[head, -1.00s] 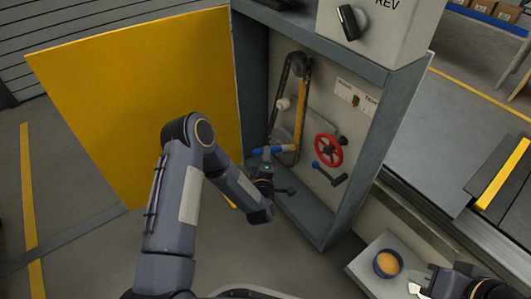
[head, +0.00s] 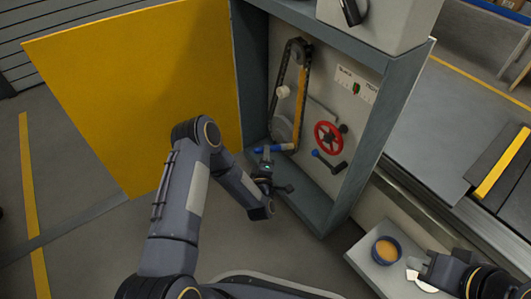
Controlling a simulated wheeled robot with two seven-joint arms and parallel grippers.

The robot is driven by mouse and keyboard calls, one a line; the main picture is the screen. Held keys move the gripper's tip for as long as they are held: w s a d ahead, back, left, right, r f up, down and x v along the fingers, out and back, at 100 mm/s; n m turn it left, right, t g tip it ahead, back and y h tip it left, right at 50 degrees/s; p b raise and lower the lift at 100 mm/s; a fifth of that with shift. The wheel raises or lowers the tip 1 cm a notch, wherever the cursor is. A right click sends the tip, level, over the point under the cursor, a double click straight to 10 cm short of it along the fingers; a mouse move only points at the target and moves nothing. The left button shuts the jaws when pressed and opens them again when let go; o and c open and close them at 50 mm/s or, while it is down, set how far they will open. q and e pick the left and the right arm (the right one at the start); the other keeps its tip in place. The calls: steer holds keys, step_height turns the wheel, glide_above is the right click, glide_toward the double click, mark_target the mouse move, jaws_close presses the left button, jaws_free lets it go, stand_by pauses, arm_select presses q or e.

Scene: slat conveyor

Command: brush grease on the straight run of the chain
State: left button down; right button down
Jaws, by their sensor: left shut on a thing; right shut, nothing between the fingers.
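The chain (head: 278,98) is a dark upright loop inside the open cabinet. An orange-yellow band (head: 301,97) runs along its right straight run. My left gripper (head: 266,162) is shut on a blue-handled brush (head: 283,147), held roughly level at the lower end of the loop. The bristles are too small to make out, and I cannot tell whether they touch the chain. A blue bowl of orange grease (head: 387,251) stands on a grey shelf (head: 362,262) at lower right. My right gripper (head: 418,273) is shut and empty beside the bowl, partly cut off by its arm.
The yellow cabinet door (head: 130,90) stands open at left. A red handwheel (head: 328,138) and a blue-handled lever (head: 330,163) sit right of the chain. The grey cabinet frame (head: 375,115) bounds the opening. The slat conveyor (head: 440,130) lies at right.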

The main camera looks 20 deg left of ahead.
arm_select(q)
steer(key=s+a, duration=0.3)
steer(key=s, duration=0.1)
steer(key=shift+s+a, duration=0.4)
stand_by(0.4)
steer(key=shift+s+a, duration=0.9)
steer(key=shift+s, duration=0.3)
